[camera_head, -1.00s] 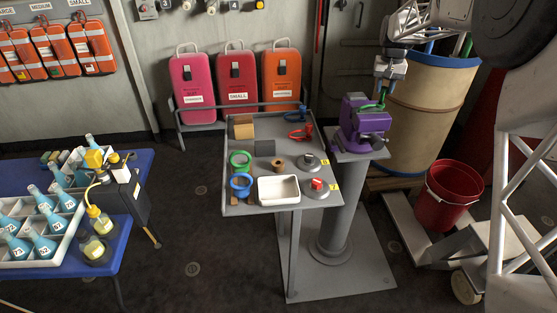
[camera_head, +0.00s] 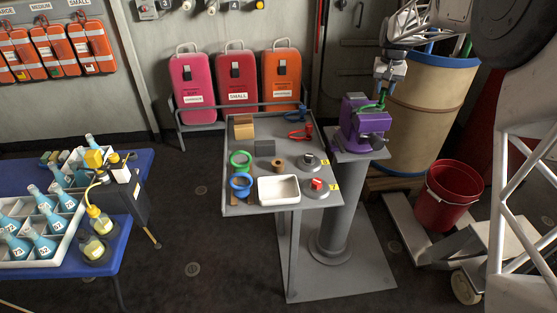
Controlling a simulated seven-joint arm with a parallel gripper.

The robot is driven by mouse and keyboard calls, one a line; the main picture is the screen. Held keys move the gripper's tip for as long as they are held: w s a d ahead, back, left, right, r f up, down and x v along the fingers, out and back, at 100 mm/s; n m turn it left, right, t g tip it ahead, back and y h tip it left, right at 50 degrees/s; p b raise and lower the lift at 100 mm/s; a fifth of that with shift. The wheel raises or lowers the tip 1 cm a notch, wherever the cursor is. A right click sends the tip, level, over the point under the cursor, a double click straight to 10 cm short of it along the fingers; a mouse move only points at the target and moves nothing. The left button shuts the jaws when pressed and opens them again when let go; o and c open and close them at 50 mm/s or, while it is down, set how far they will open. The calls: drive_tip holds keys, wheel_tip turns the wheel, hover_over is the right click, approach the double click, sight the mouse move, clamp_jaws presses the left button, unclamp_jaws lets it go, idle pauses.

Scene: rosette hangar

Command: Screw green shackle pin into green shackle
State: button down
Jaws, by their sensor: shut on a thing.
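The green shackle (camera_head: 369,107) is at the top of the purple vise (camera_head: 362,128), which is mounted on a grey pedestal. My gripper (camera_head: 382,92) points down just above the vise, at the shackle's right side. It is shut on a small green piece, which I take to be the green shackle pin (camera_head: 382,98). The pin is mostly hidden by the fingers, and its thread cannot be seen. I cannot tell whether the pin touches the shackle or sits in its hole.
A grey tray table (camera_head: 230,207) left of the vise holds a green ring (camera_head: 240,160), a blue ring (camera_head: 241,182), a white bin (camera_head: 278,190), a red shackle (camera_head: 303,131) and blocks. A tan barrel (camera_head: 430,110) stands close behind my gripper. A red bucket (camera_head: 448,193) is at right.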

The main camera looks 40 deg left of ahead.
sight(384, 89)
drive_tip(key=shift+f, duration=1.65)
idle(3.4)
drive_tip(key=m, duration=0.4)
drive_tip(key=shift+m, duration=2.9)
drive_tip(key=m, duration=0.4)
drive_tip(key=shift+f+m, duration=0.1)
drive_tip(key=shift+m, duration=2.8)
